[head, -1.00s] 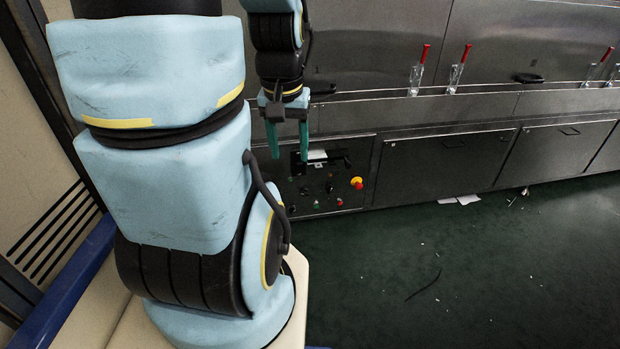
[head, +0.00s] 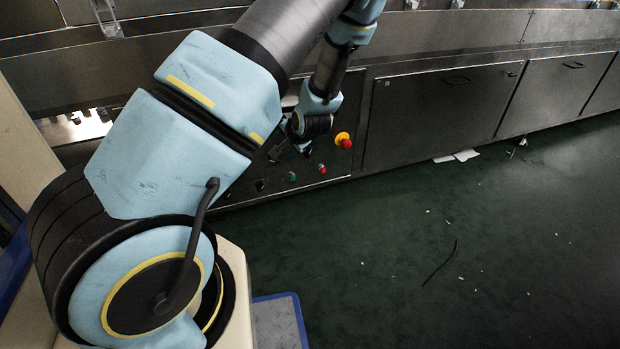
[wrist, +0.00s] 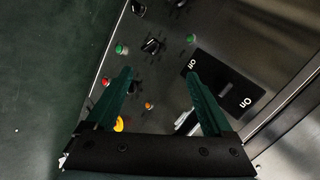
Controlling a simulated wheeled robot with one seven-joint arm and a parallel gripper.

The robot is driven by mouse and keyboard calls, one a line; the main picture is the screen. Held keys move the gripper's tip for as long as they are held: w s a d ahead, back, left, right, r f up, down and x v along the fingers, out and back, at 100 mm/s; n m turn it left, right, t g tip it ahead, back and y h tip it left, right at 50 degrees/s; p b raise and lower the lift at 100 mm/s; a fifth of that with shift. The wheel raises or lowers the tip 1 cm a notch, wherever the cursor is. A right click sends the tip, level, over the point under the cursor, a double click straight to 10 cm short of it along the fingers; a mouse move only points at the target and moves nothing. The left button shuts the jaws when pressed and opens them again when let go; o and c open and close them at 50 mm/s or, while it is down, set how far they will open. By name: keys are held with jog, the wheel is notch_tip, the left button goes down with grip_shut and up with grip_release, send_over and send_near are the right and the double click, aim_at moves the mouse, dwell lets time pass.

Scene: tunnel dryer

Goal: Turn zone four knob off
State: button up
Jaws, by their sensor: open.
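The control panel (head: 338,163) is low on the dryer's metal front. In the wrist view its face shows several black rotary knobs. One black knob (wrist: 152,46) lies just beyond and between my fingertips, apart from them as far as I can see. Another black knob (wrist: 138,8) is at the top edge. No zone labels are readable, so I cannot tell which knob is zone four. My gripper (wrist: 160,72) is open and empty, pointing at the panel. In the head view my wrist hides much of the panel and the fingers are hard to make out.
Near the fingers are a green button (wrist: 120,48), another green button (wrist: 191,39), a red button (wrist: 105,81) and a small orange button (wrist: 148,105). A black plate (wrist: 225,82) reads On and Off. The red-and-yellow emergency stop (head: 343,140) sticks out at the panel's right.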

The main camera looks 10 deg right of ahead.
jog(key=w+d+f+m+t+b, duration=0.1)
jog(key=d+f+m+t+b, duration=0.1)
jog(key=d+f+m+b, duration=0.3)
jog(key=w+d+f+t+b, duration=0.1)
jog(key=f+t+b, duration=0.2)
jog(key=f, duration=0.4)
jog(key=m+t+b, duration=0.4)
jog(key=b, duration=0.2)
send_near(309, 154)
jog(key=shift+m, duration=0.3)
jog(key=w+b, duration=0.1)
jog(key=w, duration=0.1)
jog(key=w+b, duration=0.1)
jog(key=w, duration=0.2)
jog(key=w+a+b, duration=0.1)
jog(key=w, duration=0.1)
jog(key=shift+w+b, duration=0.25)
jog(key=shift+b, duration=0.15)
jog(key=shift+w+a, duration=0.1)
jog(key=shift+w, duration=0.4)
jog(key=c, duration=1.4)
jog(key=shift+o, duration=0.2)
